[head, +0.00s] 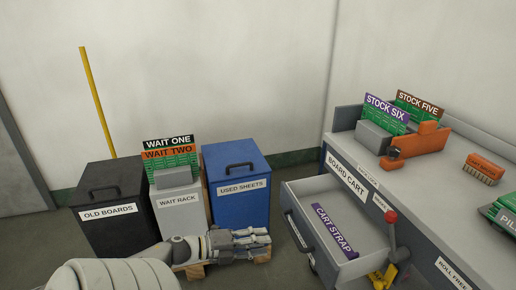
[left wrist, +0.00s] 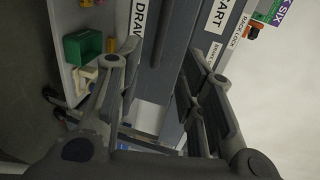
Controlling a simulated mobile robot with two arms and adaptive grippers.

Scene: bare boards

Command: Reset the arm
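My left arm reaches in from the bottom left of the head view. Its gripper (head: 266,240) points right, in front of the blue bin and left of the cart's open drawer. In the left wrist view the two fingers of the gripper (left wrist: 168,75) stand apart with nothing held between them. The cart's front and labels lie beyond them, seen sideways. My right gripper is not in view.
The grey board cart (head: 345,172) has its drawer (head: 302,240) pulled out, with a purple cart strap (head: 334,232) inside. A red-knobbed lever (head: 391,220) stands beside it. The black bin (head: 104,190), wait rack (head: 180,212) and blue bin (head: 237,205) line the wall.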

